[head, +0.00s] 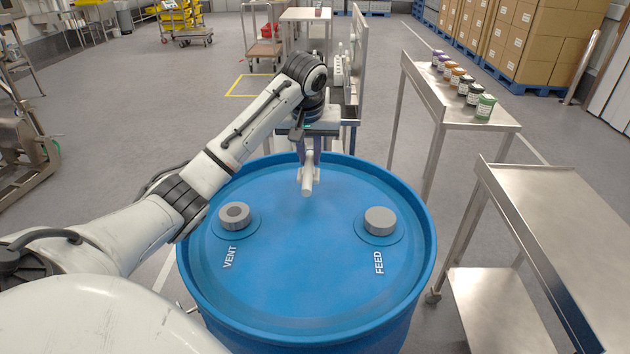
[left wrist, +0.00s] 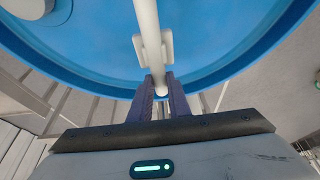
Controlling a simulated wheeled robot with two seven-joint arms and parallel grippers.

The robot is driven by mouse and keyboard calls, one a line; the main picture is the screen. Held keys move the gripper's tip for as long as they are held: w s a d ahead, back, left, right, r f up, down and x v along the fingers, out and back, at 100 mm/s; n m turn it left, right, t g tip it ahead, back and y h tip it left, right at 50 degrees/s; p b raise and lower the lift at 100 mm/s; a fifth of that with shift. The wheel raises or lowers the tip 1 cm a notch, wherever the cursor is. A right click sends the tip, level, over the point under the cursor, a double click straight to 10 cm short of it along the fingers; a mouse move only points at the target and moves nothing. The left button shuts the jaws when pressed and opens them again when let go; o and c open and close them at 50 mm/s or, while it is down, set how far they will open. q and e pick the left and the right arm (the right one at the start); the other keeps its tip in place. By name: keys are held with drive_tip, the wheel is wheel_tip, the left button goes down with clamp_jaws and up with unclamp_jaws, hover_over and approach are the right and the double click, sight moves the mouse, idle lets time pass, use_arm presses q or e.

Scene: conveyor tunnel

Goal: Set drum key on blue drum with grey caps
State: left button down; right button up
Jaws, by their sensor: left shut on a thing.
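The blue drum (head: 300,275) stands upright in front of me. Its lid carries two grey caps: the VENT cap (head: 234,214) at left, with a dark recess in its top, and the FEED cap (head: 380,220) at right. My left gripper (head: 309,158) is over the far part of the lid and is shut on the drum key (head: 307,182), a pale bar with a short crosspiece. The left wrist view shows the key (left wrist: 148,32) between the two dark fingers (left wrist: 162,88), with blue lid behind it. I cannot tell whether the key touches the lid. My right gripper is out of view.
A steel table (head: 560,215) stands right of the drum. Behind it, a narrow steel table (head: 460,105) holds several small jars (head: 485,106). More equipment (head: 345,70) stands beyond the drum. The near half of the lid is clear apart from the caps.

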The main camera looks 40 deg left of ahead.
sight(309, 169)
use_arm(q)
drive_tip(key=shift+w+f, duration=0.1)
drive_tip(key=shift+f, duration=2.7)
drive_tip(key=c, duration=1.7)
unclamp_jaws()
drive_tip(key=shift+f, duration=0.15)
drive_tip(key=shift+o, duration=0.2)
drive_tip(key=v, duration=1.1)
drive_tip(key=shift+r, duration=0.25)
drive_tip(key=shift+s+d+r, duration=0.2)
drive_tip(key=shift+r, duration=0.15)
